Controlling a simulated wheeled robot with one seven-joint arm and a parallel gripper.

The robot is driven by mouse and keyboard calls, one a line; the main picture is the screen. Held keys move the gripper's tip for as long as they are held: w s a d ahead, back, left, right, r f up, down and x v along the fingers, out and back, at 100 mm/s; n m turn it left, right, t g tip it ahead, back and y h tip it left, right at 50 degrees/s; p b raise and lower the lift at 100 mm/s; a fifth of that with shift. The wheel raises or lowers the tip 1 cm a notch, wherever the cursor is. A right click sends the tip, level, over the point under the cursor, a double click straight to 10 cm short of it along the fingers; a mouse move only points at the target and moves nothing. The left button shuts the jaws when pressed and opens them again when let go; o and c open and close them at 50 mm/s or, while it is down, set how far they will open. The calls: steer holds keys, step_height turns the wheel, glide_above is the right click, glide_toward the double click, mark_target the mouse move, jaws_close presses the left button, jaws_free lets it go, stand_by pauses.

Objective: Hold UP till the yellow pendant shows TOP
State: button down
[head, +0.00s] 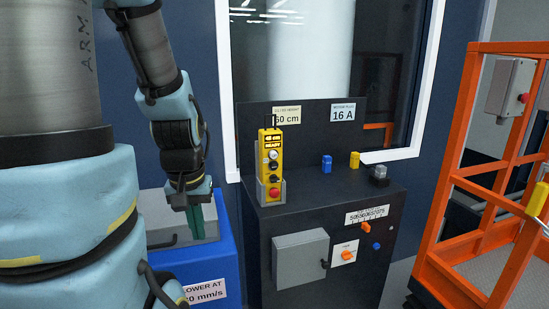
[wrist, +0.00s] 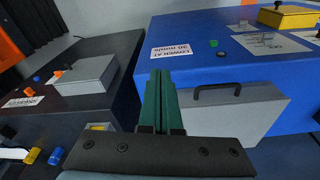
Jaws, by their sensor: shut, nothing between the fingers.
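The yellow pendant (head: 270,165) stands upright in a grey holder on the dark console. Its small lit display reads READY on the lower line; the upper line is too small to read. Below the display are a pale button, dark buttons and a red button at the bottom; I cannot tell which is UP. My gripper (head: 197,222) is shut and empty, pointing down to the left of the pendant, apart from it, in front of the blue cabinet. In the wrist view its green fingers (wrist: 160,103) are together.
The dark console (head: 335,190) also carries a blue block (head: 326,164), a yellow block (head: 354,160), a grey box (head: 300,258) and an orange switch (head: 347,255). The blue cabinet (wrist: 222,65) has a grey handled panel (wrist: 230,115). An orange railing (head: 455,130) stands at the right.

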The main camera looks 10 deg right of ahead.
mark_target(274, 155)
steer(key=shift+d, duration=0.1)
stand_by(0.3)
steer(key=w+d+r+m+t+y, duration=0.2)
steer(key=w+d, duration=0.4)
steer(key=d, duration=0.5)
steer(key=w+d+r+m+t+y, duration=0.3)
steer(key=w+d+r+m+t, duration=0.1)
steer(key=d, duration=0.8)
steer(key=shift+w+r+m+t+b, duration=0.2)
steer(key=shift+w+m+t+b, duration=0.2)
steer(key=shift+w+m, duration=0.65)
steer(key=w+a+p, duration=0.1)
steer(key=w+p, duration=0.1)
steer(key=w, duration=0.6)
steer(key=shift+w, duration=0.25)
steer(key=shift+a, duration=0.15)
steer(key=shift+w, duration=0.4)
